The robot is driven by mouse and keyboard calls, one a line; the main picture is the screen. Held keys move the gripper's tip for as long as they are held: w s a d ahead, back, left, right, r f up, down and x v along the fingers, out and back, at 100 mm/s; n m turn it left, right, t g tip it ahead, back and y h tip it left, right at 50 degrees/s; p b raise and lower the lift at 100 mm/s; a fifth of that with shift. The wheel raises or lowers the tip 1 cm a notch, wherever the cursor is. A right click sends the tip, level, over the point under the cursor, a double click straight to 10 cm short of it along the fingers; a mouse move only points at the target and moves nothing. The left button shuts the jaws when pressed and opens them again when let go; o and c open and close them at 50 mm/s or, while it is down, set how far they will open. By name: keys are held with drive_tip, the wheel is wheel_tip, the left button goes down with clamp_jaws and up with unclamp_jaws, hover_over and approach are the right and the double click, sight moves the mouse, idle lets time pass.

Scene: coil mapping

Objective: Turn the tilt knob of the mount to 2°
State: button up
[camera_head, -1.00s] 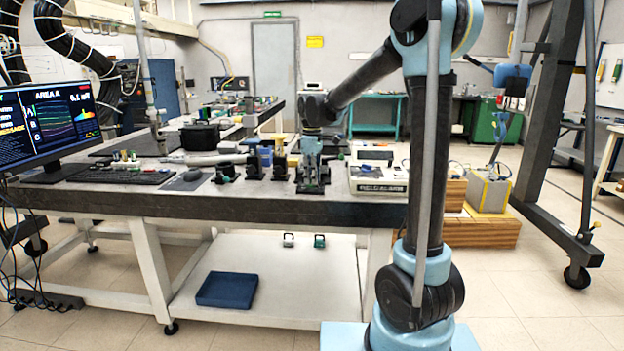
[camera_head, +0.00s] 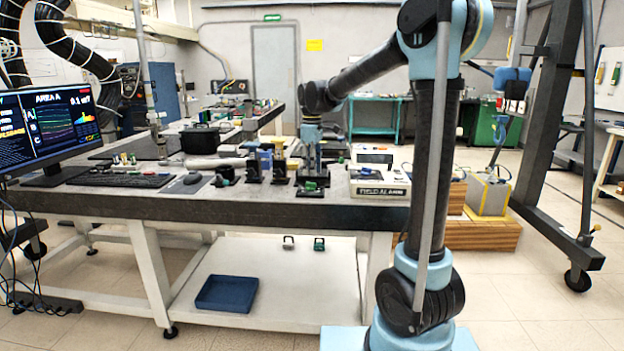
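A small dark mount (camera_head: 311,191) with a green part stands near the front edge of the table, left of the FIELD ALARM box. Its tilt knob and any degree marking are too small to make out. My gripper (camera_head: 311,170) points straight down just above this mount. Whether its fingers touch the mount, and whether they are open or shut, is too small to tell.
The white FIELD ALARM box (camera_head: 380,186) stands right of the mount. A blue tray (camera_head: 226,293) lies on the lower shelf.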

wheel_tip(320, 180, up, 7)
idle(0.3)
drive_tip(key=shift+d, duration=0.1)
drive_tip(key=s+d+f+m, duration=0.3)
drive_tip(key=s+d+m, duration=0.1)
drive_tip(key=s+d, duration=0.55)
drive_tip(key=s+d+f+m+t, duration=0.1)
drive_tip(key=s+d+f+m, duration=0.4)
drive_tip(key=s+f, duration=0.5)
drive_tip(key=s+d+f+m+t, duration=0.1)
drive_tip(key=s+d+f+m, duration=0.4)
drive_tip(key=s+d+f, duration=0.4)
drive_tip(key=s+f, duration=0.1)
drive_tip(key=s, duration=0.2)
drive_tip(key=shift+s+d, duration=0.25)
drive_tip(key=shift+s, duration=0.05)
